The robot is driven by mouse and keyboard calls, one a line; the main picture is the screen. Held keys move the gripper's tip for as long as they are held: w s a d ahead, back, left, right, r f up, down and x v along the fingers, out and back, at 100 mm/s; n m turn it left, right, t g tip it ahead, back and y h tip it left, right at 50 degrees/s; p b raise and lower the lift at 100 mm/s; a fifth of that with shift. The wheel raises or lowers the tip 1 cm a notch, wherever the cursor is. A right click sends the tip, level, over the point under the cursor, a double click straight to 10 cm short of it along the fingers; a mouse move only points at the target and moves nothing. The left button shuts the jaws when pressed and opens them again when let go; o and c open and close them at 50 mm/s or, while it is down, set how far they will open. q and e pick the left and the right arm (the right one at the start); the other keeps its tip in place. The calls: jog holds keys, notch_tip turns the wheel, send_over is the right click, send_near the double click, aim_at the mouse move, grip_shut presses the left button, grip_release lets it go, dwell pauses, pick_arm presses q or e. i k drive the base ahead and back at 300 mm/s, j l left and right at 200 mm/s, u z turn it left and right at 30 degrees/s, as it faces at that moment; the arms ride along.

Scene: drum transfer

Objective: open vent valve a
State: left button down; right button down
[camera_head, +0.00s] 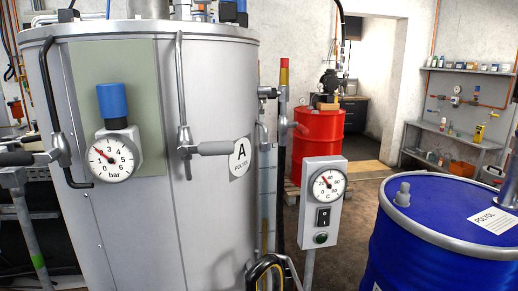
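A large silver tank (225,215) fills the left of the head view and carries a round white label marked A (240,157). A lever with a grey grip (213,149) points right, level with the label, beside a thin vertical pipe (180,85). A round pressure gauge marked bar (112,158) with a blue cap (112,100) above it sits on the tank's front. Fittings (205,10) on the tank top are cut off by the picture's upper edge. I cannot tell which fitting is vent valve a. Neither gripper shows.
A °C gauge box (322,205) with a switch stands right of the tank. A blue drum (440,240) is at the lower right, a red drum (318,140) behind. Shelves (455,138) line the right wall. Floor shows between the gauge box and blue drum.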

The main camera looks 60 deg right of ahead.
aim_at(224, 148)
jog(key=z, duration=1.65)
jog(key=i+j+u, duration=0.1)
jog(key=u, duration=0.15)
jog(key=i, duration=0.05)
